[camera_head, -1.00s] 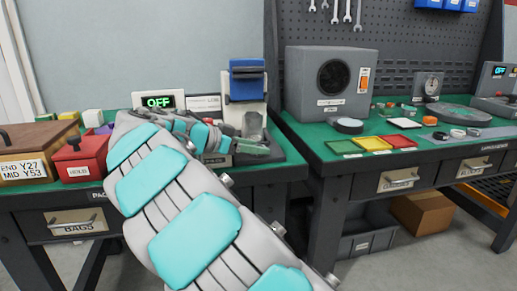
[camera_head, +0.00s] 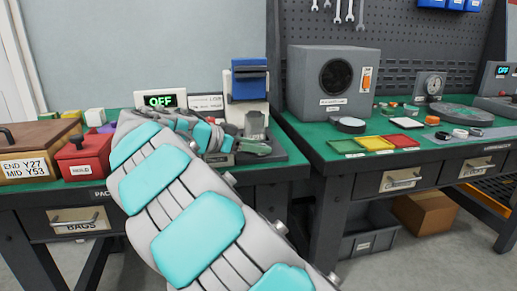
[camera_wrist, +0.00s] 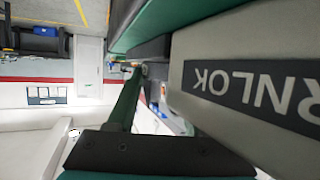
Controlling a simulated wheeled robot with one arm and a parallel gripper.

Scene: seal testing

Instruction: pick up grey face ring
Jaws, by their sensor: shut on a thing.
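My gripper (camera_head: 256,148) is low in front of the blue-topped machine (camera_head: 249,90) on the left bench, small and partly merged with the machine's base in the head view. In the wrist view a dark green finger (camera_wrist: 127,103) reaches up to a small grey round piece (camera_wrist: 143,71) at its tip. The gripper is shut on this piece, which looks like the grey face ring, seen nearly edge-on and mostly hidden. A pale body with "RNLOK" lettering (camera_wrist: 240,85) fills the right of the wrist view, close beside the finger.
A display reading OFF (camera_head: 161,101) stands behind my arm. A red box (camera_head: 82,158) and a brown box (camera_head: 38,150) are at the left. A gap separates the benches.

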